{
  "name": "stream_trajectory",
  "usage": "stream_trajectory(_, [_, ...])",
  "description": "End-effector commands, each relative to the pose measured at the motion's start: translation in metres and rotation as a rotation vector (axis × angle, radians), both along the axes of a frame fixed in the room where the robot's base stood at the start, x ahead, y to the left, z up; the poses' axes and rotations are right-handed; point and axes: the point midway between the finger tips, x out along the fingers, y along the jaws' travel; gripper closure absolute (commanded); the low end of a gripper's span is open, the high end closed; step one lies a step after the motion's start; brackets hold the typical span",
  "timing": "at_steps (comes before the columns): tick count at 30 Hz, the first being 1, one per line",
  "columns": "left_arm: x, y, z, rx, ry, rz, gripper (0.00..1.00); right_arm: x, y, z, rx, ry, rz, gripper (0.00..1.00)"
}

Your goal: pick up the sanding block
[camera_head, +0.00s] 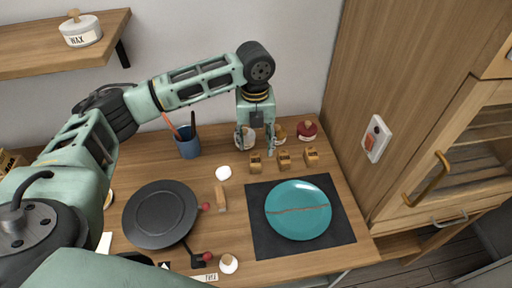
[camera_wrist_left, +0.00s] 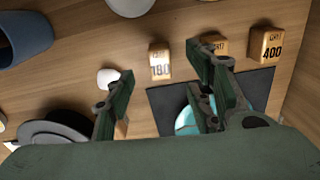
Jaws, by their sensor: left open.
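Three small tan sanding blocks stand in a row behind the dark mat: a left one (camera_head: 255,162), a middle one (camera_head: 284,160) and a right one (camera_head: 311,156). In the left wrist view the left block (camera_wrist_left: 160,60) reads 180 and the right block (camera_wrist_left: 266,45) reads 400. The middle block (camera_wrist_left: 214,45) is partly hidden by a finger, its number unclear. My left gripper (camera_head: 256,143) is open and empty, pointing down above and just behind the left block. In the wrist view the 180 block shows between its fingers. My right gripper is not in view.
A teal plate (camera_head: 298,209) with a seam lies on the dark mat (camera_head: 262,240). A black round plate (camera_head: 160,214), a blue cup (camera_head: 188,146) with tools and a wooden piece (camera_head: 220,197) are to the left. A red-lidded jar (camera_head: 307,130) stands behind the blocks. A cabinet (camera_head: 410,110) bounds the right.

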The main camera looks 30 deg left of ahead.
Motion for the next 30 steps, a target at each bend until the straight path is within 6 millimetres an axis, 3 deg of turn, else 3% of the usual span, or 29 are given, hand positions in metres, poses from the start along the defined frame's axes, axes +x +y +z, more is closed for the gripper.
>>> stream_trajectory(4, [-0.002,0.000,-0.015,0.001,0.006,-0.001,0.51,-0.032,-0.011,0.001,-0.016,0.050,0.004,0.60])
stream_trajectory(9, [-0.003,-0.001,-0.033,0.002,0.006,-0.001,0.51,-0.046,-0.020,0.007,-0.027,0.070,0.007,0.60])
stream_trajectory(18, [-0.005,-0.003,-0.073,0.002,0.005,0.000,0.51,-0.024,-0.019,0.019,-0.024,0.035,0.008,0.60])
stream_trajectory(26, [-0.004,-0.002,-0.077,0.001,0.002,-0.001,0.51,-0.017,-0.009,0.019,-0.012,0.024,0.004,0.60])
stream_trajectory(30, [-0.004,-0.002,-0.077,0.001,0.002,0.000,0.62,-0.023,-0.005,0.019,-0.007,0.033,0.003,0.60])
